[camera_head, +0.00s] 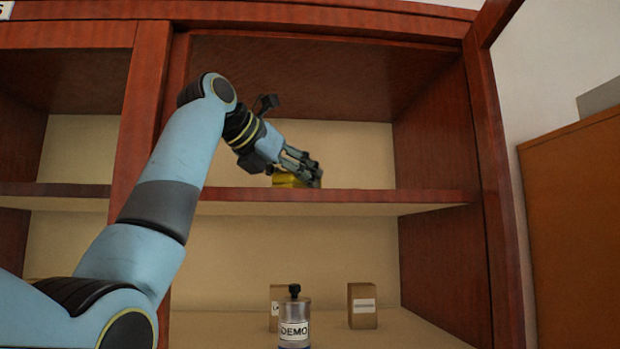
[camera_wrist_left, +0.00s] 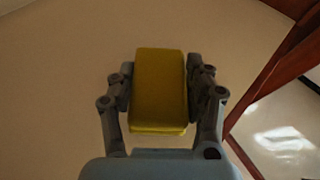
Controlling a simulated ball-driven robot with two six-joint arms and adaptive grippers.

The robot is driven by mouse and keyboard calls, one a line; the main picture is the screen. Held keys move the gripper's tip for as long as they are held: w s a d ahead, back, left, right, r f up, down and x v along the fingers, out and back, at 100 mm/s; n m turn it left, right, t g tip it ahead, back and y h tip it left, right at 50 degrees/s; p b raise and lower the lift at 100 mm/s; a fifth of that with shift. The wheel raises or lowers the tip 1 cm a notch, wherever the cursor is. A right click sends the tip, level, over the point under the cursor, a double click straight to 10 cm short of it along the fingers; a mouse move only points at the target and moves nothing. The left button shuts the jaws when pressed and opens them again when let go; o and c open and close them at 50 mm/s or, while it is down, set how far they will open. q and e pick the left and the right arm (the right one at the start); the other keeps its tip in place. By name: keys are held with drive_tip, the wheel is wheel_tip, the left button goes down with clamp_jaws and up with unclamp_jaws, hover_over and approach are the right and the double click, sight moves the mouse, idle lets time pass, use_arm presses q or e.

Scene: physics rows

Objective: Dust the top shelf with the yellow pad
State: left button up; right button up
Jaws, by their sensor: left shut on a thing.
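The yellow pad (camera_wrist_left: 159,88) is held between the two fingers of my left gripper (camera_wrist_left: 160,92) in the left wrist view. In the head view my left gripper (camera_head: 302,170) reaches into the upper compartment of the wooden cabinet, and part of the yellow pad (camera_head: 287,180) shows below its fingers. The pad is low over the top shelf (camera_head: 400,197); I cannot tell whether it touches the surface. The fingers hide much of the pad in the head view. My right gripper is not in view.
The cabinet's right side wall (camera_head: 437,130) and a left upright (camera_head: 150,110) bound the compartment. Below, a jar labelled DEMO (camera_head: 294,318) and two small brown boxes, one at the right (camera_head: 362,306), stand on the lower surface. The top shelf looks clear right of the gripper.

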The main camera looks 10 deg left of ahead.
sight(272, 176)
use_arm(q)
drive_tip(key=shift+s+a, duration=0.25)
drive_tip(key=shift+a, duration=0.6)
drive_tip(key=shift+s+a, duration=0.2)
drive_tip(key=shift+a, duration=0.7)
drive_tip(key=shift+s+a, duration=0.25)
drive_tip(key=shift+a, duration=0.6)
drive_tip(key=shift+w+d+f, duration=0.1)
drive_tip(key=shift+w+d, duration=0.15)
drive_tip(key=shift+d, duration=0.8)
drive_tip(key=shift+w+d, duration=0.25)
drive_tip(key=shift+d, duration=0.75)
drive_tip(key=shift+w+d, duration=0.75)
drive_tip(key=shift+d, duration=1.85)
drive_tip(key=shift+w+d, duration=0.7)
drive_tip(key=shift+d, duration=1.85)
drive_tip(key=shift+w+d, duration=0.75)
drive_tip(key=shift+d, duration=1.85)
drive_tip(key=shift+s+a, duration=0.9)
drive_tip(key=shift+a, duration=2.35)
drive_tip(key=shift+s+a, duration=0.9)
drive_tip(key=shift+a, duration=2.4)
drive_tip(key=shift+s+a, duration=0.9)
drive_tip(key=shift+a, duration=2.35)
drive_tip(key=shift+w, duration=0.4)
drive_tip(key=shift+w+d+r, duration=0.15)
drive_tip(key=shift+w+r, duration=0.15)
drive_tip(key=shift+w, duration=0.1)
